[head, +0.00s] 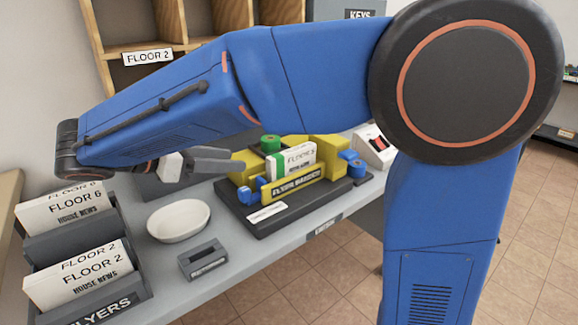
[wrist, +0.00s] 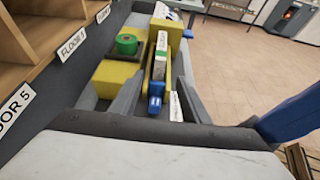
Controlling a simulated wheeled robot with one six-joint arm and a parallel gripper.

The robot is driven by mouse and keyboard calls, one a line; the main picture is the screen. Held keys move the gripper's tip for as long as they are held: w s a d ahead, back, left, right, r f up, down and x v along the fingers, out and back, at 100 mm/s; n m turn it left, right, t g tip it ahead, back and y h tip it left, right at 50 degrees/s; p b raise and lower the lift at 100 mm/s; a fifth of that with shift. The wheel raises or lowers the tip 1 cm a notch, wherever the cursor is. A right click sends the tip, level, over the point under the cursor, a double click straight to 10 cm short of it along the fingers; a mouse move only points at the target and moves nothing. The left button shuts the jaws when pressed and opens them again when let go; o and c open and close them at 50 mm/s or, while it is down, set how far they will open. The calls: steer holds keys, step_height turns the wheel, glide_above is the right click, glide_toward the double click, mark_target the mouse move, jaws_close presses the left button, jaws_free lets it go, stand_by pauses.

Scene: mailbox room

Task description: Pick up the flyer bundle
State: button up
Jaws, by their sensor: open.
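A white flyer bundle (head: 292,158) with a green band stands upright in the yellow flyer bander (head: 295,191) on the counter; its floor number is too small to read surely. It also shows in the wrist view (wrist: 161,43), end-on and partly hidden by a blue part in front. My gripper (head: 234,160) is open and empty, just left of the bander and apart from the bundle. In the wrist view the grey fingers of my gripper (wrist: 160,82) point at the bander, with the bundle seen between them.
Two more white bundles, FLOOR 6 (head: 62,207) and FLOOR 2 (head: 80,274), stand in a dark FLYERS rack (head: 108,305) at left. A white bowl (head: 179,220) and a small grey holder (head: 203,260) sit on the counter (head: 262,256). Wooden pigeonholes (head: 150,75) stand behind.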

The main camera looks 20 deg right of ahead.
mark_target(283, 163)
steer(key=x, duration=1.7)
steer(key=shift+d, duration=0.15)
jaws_close()
